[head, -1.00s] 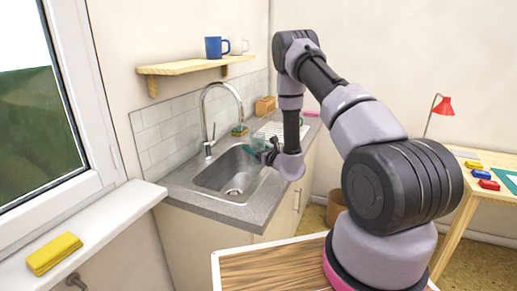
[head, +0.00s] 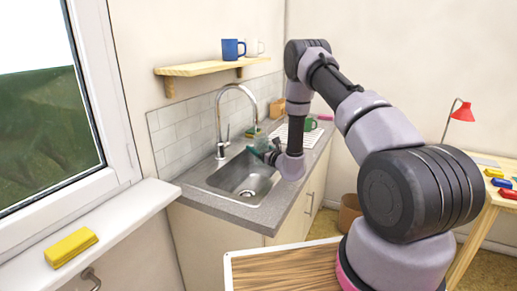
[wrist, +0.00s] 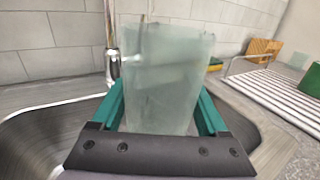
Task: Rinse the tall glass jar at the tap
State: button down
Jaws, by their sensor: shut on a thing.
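The tall glass jar (wrist: 165,75) is pale, translucent and upright in the wrist view, and its lower end is hidden by my gripper. My gripper (wrist: 161,100) is shut on it, with a teal finger on each side. In the head view my gripper (head: 264,150) is over the back right part of the sink (head: 213,186), and the jar is small and hard to make out there. The tap (head: 221,120) arches up behind the sink, left of my gripper. In the wrist view the tap (wrist: 112,62) stands behind the jar's left side. I cannot see any running water.
A dish rack (head: 289,134) and a green mug (head: 310,124) are on the counter right of the sink. A wooden shelf (head: 196,69) with a blue mug (head: 233,49) and a white mug hangs above.

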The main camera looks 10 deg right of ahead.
jog(key=shift+w+d, duration=0.1)
jog(key=shift+d, duration=0.05)
jog(key=shift+w+d, duration=0.25)
jog(key=shift+d, duration=0.1)
jog(key=shift+s+a, duration=0.1)
jog(key=shift+a, duration=0.05)
dwell(0.4)
jog(key=shift+s+a, duration=0.25)
jog(key=shift+a, duration=0.1)
jog(key=d+v, duration=0.1)
jog(key=v, duration=0.7)
jog(key=shift+w+d, duration=0.15)
jog(key=shift+w, duration=0.25)
dwell(0.9)
jog(key=shift+r, duration=0.1)
dwell(0.4)
jog(key=s+d+r, duration=0.2)
jog(key=s+r, duration=0.2)
jog(key=shift+d, duration=0.4)
